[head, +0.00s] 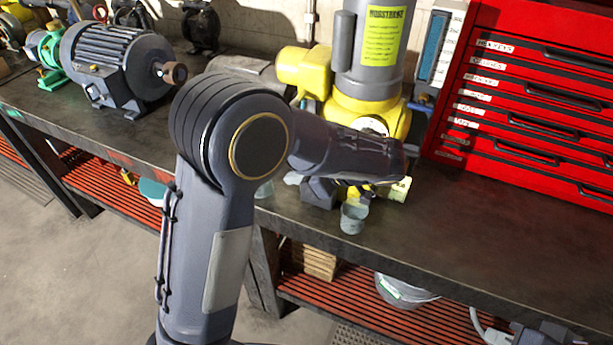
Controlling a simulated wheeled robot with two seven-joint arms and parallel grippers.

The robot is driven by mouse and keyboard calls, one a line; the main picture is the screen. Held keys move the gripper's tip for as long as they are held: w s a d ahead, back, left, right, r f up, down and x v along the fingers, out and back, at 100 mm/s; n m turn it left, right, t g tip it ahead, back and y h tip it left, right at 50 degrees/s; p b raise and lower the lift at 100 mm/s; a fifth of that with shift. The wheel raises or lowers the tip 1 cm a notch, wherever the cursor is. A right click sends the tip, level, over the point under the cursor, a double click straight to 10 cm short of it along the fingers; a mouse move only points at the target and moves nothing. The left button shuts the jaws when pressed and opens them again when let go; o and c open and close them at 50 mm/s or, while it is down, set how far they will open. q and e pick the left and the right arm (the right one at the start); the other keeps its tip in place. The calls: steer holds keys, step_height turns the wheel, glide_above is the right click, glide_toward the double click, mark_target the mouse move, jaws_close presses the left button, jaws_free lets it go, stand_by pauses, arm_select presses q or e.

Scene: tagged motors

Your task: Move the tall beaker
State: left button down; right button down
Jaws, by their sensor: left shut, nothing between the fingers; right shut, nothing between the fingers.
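A clear beaker (354,215) stands upright on the dark bench top, close to its front edge. More clear glass (264,189) shows at the bench edge, mostly hidden behind my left arm; I cannot tell its full shape or which of the two is taller. My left arm rises through the middle of the view, and its forearm reaches right over the bench, just above and behind the clear beaker. The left gripper's fingers are hidden by the forearm. I do not see my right gripper.
A yellow and grey motor (370,85) stands behind my forearm. A grey motor (115,62) sits at left, a red tool chest (540,90) at right. The bench (470,225) is clear in front of the chest. A bucket (403,291) stands on the red slatted lower shelf.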

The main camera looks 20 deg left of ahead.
arm_select(q)
steer(key=a+f, duration=0.1)
steer(key=a, duration=0.6)
steer(key=shift+w+f, duration=0.15)
steer(key=shift+f, duration=0.2)
steer(key=shift+d+f, duration=0.1)
steer(key=shift+d, duration=0.05)
steer(key=d+b, duration=0.1)
steer(key=d, duration=0.2)
steer(key=shift+d, duration=0.25)
